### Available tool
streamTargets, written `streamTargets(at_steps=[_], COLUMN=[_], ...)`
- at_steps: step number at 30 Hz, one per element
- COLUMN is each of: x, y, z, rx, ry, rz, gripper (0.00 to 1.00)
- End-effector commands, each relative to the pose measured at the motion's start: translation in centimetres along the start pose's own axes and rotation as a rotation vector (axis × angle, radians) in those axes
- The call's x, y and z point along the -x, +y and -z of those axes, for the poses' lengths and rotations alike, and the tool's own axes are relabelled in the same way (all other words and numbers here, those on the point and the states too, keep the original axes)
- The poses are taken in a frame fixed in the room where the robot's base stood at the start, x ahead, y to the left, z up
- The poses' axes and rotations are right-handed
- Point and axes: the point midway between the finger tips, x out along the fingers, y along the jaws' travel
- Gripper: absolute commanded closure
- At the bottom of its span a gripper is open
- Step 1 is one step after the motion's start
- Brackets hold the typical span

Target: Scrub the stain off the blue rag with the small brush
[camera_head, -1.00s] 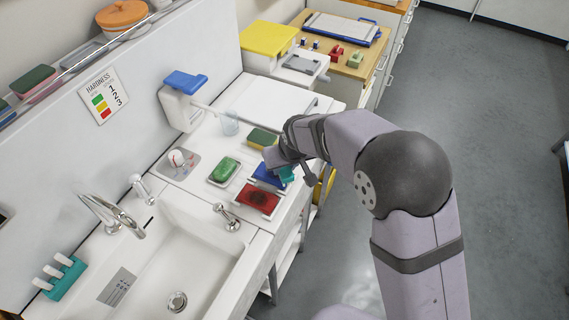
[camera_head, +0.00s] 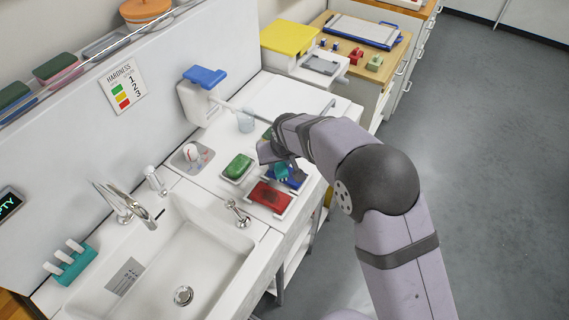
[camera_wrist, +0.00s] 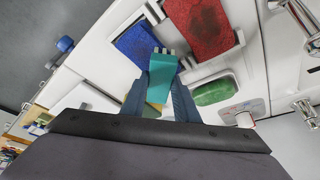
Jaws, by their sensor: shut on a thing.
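My gripper (camera_wrist: 160,103) is shut on a teal small brush (camera_wrist: 162,78), its pale bristle tufts pointing away from the jaws. The brush also shows in the head view (camera_head: 281,172), over the blue rag (camera_head: 293,183). In the wrist view the blue rag (camera_wrist: 135,42) lies flat in a white holder, and the bristle end is at its edge. I cannot tell whether the bristles touch it. The brush and arm hide part of the rag, and I make out no clear stain on the rest.
A red rag (camera_head: 270,197) with a dark stain lies beside the blue one. A green soap bar (camera_head: 238,166) sits in a white dish. The sink (camera_head: 190,265) and taps are at the front left.

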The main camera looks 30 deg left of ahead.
Motion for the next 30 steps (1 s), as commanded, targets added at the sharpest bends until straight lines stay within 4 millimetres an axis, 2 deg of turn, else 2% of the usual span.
streamTargets(at_steps=[20, 24, 30], x=[1.6, 4.1, 5.7], y=[4.6, 4.4, 4.4], z=[-4.3, -3.0, -2.4], rx=[-0.003, -0.001, -0.001], ry=[-0.003, 0.000, 0.000], rz=[-0.002, -0.001, -0.001], gripper=[0.93, 0.93, 0.93])
